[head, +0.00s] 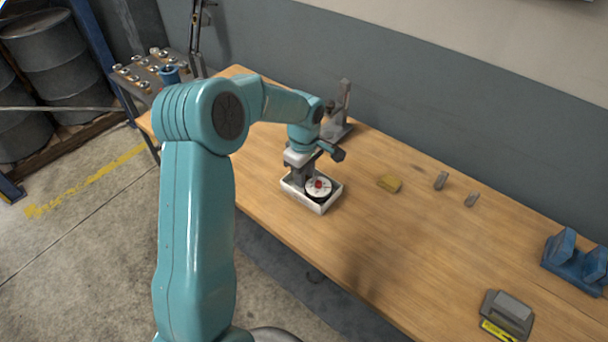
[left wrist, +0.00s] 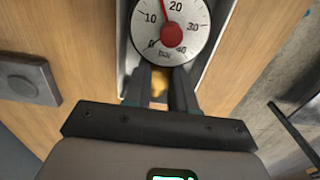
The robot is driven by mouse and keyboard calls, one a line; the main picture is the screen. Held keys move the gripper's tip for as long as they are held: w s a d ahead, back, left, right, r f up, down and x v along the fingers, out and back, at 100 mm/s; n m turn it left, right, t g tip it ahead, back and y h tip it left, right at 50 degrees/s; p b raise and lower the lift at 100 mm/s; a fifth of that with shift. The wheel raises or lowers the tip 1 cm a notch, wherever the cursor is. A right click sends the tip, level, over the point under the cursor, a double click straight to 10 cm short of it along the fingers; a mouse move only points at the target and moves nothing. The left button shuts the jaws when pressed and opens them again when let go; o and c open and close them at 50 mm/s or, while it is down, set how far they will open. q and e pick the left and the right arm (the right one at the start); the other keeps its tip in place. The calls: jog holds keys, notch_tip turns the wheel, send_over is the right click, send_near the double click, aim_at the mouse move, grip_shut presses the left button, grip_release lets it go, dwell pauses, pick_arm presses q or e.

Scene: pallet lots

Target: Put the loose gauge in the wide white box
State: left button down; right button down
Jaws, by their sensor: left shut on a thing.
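The gauge (head: 318,187) has a round white dial with a red hub. It is inside the outline of the wide white box (head: 322,209) on the wooden table; I cannot tell whether it touches the bottom. My left gripper (head: 302,173) reaches down over the box from its back left side. In the left wrist view my left gripper (left wrist: 160,88) is shut on the gauge's brass stem, below the dial (left wrist: 170,32). The box walls (left wrist: 125,50) show on both sides of the dial. The gauge's underside is hidden. My right gripper is not in view.
A grey stand (head: 338,112) is behind the box. A blue cradle (head: 575,262) and a grey device (head: 508,312) are at the far right. The table's middle front is clear.

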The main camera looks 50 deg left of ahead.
pick_arm(q)
jog(key=shift+f, duration=0.15)
jog(key=shift+f, duration=0.25)
jog(key=c, duration=0.9)
grip_release()
jog(key=shift+r, duration=0.1)
